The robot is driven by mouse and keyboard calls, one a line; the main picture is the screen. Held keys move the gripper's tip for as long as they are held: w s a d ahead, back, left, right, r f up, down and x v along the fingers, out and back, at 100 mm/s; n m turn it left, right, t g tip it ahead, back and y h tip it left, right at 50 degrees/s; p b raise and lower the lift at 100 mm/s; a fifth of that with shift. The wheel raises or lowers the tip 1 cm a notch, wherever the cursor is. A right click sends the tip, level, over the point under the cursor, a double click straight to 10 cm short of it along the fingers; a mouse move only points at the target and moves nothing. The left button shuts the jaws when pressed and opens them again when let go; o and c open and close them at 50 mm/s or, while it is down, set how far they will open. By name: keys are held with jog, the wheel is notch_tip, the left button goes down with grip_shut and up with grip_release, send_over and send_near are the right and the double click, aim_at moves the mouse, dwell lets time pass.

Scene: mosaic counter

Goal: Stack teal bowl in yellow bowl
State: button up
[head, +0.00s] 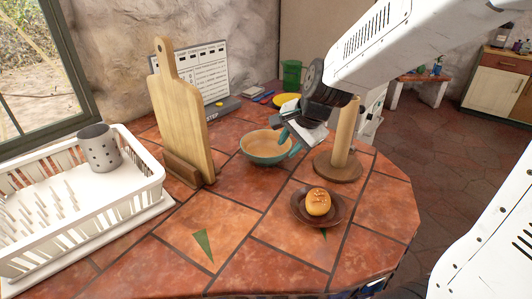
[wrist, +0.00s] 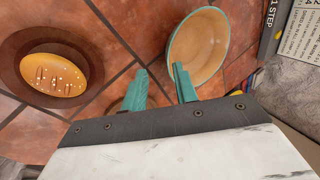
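The teal bowl (head: 265,150), with a tan inside, stands upright on the tiled counter in the head view. It also shows at the top of the wrist view (wrist: 210,50). A yellow round thing (head: 283,99), likely the yellow bowl, sits farther back; my arm partly covers it, and the wrist view does not show it. My gripper (head: 289,142) is at the right side of the teal bowl. Its two teal fingers (wrist: 159,68) are apart with nothing between them. The right finger overlaps the bowl's rim in the wrist view; I cannot tell whether they touch.
A paper towel holder (head: 345,135) stands close right of my gripper. A bun (head: 317,202) on a brown plate (head: 299,212) is in front. A cutting board (head: 181,115) and a dish rack (head: 150,185) stand left. The front middle counter is clear.

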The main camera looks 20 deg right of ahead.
aim_at(280, 156)
jog(key=shift+m, duration=0.9)
jog(key=x, duration=0.3)
jog(key=w+d+x, duration=0.1)
jog(key=x, duration=0.6)
jog(key=shift+w+d+r, duration=0.2)
jog(key=shift+w+d, duration=0.05)
jog(key=shift+w, duration=0.2)
grip_shut()
